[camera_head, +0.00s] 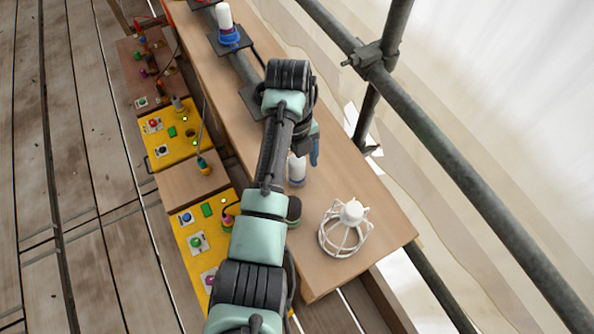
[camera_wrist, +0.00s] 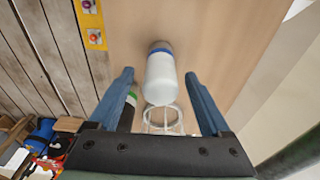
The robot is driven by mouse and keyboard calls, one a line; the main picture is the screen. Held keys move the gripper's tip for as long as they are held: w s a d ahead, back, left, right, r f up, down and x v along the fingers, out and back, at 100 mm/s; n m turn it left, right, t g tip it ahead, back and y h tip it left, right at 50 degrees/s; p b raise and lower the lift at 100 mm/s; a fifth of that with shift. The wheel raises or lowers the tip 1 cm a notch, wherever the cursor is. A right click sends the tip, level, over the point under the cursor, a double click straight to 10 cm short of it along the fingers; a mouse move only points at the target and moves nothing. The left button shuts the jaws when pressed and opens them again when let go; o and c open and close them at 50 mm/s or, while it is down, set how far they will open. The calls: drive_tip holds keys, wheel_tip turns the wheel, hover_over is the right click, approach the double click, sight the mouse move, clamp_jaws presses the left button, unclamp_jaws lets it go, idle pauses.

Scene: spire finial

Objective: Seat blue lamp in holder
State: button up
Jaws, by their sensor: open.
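The blue lamp (camera_head: 297,170), a white rounded cylinder with a blue band at its base, stands on the wooden board below my gripper (camera_head: 306,150). In the wrist view the blue lamp (camera_wrist: 161,78) shows ahead, between the two blue fingers of my gripper (camera_wrist: 159,77). The fingers are open and spread wide, with a gap on each side of the lamp; I cannot tell how far above or beside it they are. A dark square plate (camera_head: 258,100) lies farther along the board, partly hidden by my arm; I cannot tell whether it is the holder.
Another white lamp with a blue and red base (camera_head: 228,30) stands on a dark plate at the far end. A white wire cage (camera_head: 341,232) sits on the near board. A green-banded item (camera_wrist: 129,98) is partly behind the left finger. Scaffold tubes (camera_head: 440,130) run along the right.

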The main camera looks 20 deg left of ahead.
wheel_tip(320, 180, down, 2)
drive_tip(key=shift+s+d+f, duration=0.1)
clamp_jaws()
idle(0.5)
